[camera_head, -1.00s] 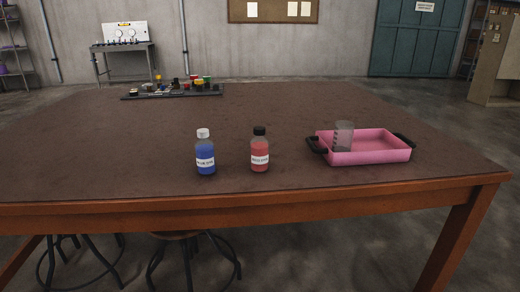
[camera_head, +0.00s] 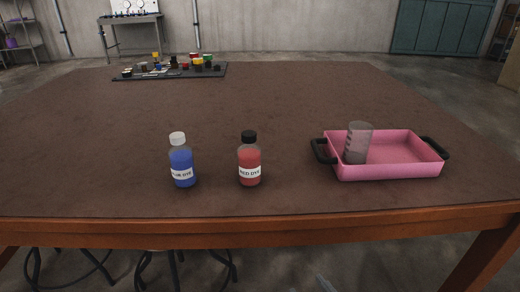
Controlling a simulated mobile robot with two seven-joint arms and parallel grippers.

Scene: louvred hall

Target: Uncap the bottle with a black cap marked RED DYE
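The bottle marked RED DYE (camera_head: 250,160) stands upright on the brown table near its front edge, in the middle of the head view. It holds red liquid, and its black cap (camera_head: 249,137) is on its neck. A bottle of blue dye (camera_head: 182,162) with a white cap stands upright to its left, apart from it. Neither of my grippers can be made out clearly in this view.
A pink tray (camera_head: 405,170) with black handles stands to the right, with a clear grey beaker (camera_head: 358,143) in it. A dark board with several small coloured items (camera_head: 172,70) lies at the back left. The table (camera_head: 290,100) is clear behind the bottles.

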